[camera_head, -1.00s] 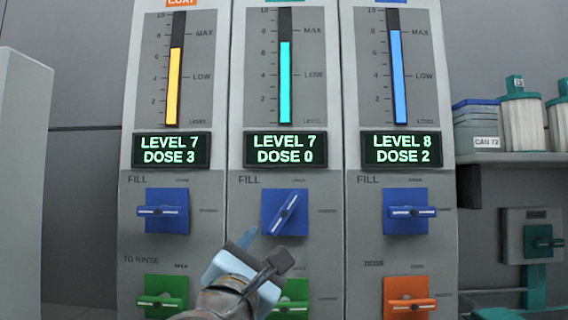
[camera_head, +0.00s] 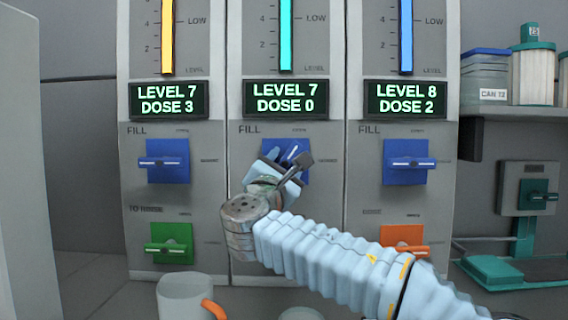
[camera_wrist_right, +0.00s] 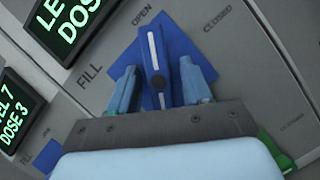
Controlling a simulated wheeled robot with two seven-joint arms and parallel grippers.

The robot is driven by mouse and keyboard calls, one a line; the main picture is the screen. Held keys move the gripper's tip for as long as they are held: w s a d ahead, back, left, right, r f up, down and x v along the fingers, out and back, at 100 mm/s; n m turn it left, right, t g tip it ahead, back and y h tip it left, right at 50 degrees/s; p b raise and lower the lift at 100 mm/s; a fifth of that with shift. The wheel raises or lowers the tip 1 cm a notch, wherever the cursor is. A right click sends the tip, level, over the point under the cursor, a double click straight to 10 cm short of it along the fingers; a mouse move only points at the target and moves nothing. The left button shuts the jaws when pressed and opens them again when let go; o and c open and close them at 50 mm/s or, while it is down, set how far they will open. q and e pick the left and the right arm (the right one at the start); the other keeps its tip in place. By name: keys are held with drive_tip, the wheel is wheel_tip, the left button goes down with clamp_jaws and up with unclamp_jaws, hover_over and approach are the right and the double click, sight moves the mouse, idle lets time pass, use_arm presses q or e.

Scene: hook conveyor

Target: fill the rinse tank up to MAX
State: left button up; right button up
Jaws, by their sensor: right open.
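The middle column's display (camera_head: 285,98) reads LEVEL 7, DOSE 0. Its teal level bar (camera_head: 285,45) shows only its lower part; the MAX mark is out of view. The middle blue FILL valve (camera_head: 303,150) has its handle slanted between OPEN and CLOSED; the handle (camera_wrist_right: 153,58) shows in the right wrist view. My right gripper (camera_head: 284,168) is at this valve, with its open fingers on either side of the handle; I cannot tell whether they touch it. It also shows in the wrist view (camera_wrist_right: 158,85). No readable label identifies the rinse tank. My left gripper is not in view.
The left FILL valve (camera_head: 165,160) and right FILL valve (camera_head: 409,161) have level handles. A green valve (camera_head: 172,243) and an orange valve (camera_head: 404,240) sit below. A mug (camera_head: 184,297) with an orange handle stands in front. A shelf (camera_head: 520,113) holds containers at right.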

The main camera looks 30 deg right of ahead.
clamp_jaws()
drive_tip(key=shift+m, duration=0.4)
drive_tip(key=shift+m+g, duration=0.6)
drive_tip(key=shift+m, duration=0.6)
drive_tip(key=shift+a+m+g+h, duration=0.1)
drive_tip(key=shift+m+g+h, duration=0.25)
drive_tip(key=shift+m, duration=0.75)
drive_tip(key=m+g, duration=0.1)
drive_tip(key=m, duration=0.2)
drive_tip(key=shift+r+m+g, duration=0.1)
drive_tip(key=shift+m+g, duration=0.2)
drive_tip(key=shift+g, duration=0.05)
drive_tip(key=shift+m+g+y+p, duration=0.5)
drive_tip(key=shift+m+y+p, duration=0.1)
drive_tip(key=shift+m, duration=0.9)
